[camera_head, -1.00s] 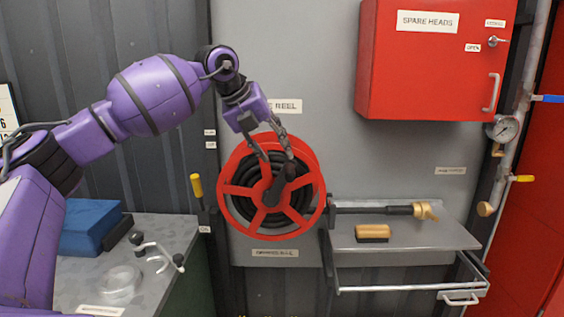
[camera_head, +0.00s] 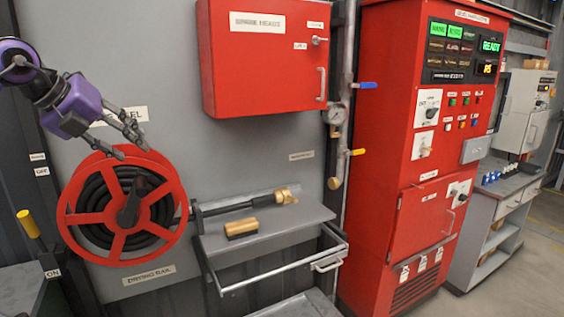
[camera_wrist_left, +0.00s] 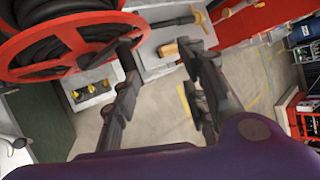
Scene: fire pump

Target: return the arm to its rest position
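My left gripper (camera_head: 127,142) is at the upper left of the head view, its purple arm coming in from the left edge. Its dark fingers are beside the upper rim of the red hose reel (camera_head: 70,196); I cannot tell whether they touch it. In the left wrist view the fingers (camera_wrist_left: 160,95) stand wide apart with nothing between them. The red reel (camera_wrist_left: 62,57) with its black hose lies to the upper left there. My right gripper is in neither view.
A red spare heads cabinet (camera_head: 262,70) hangs above a grey shelf (camera_head: 290,226) bearing a wood-backed brush (camera_head: 241,228) and a brass-tipped nozzle (camera_head: 284,196). A pipe with blue valve lever (camera_head: 366,86) runs beside a red control cabinet (camera_head: 418,138). Open floor lies at far right.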

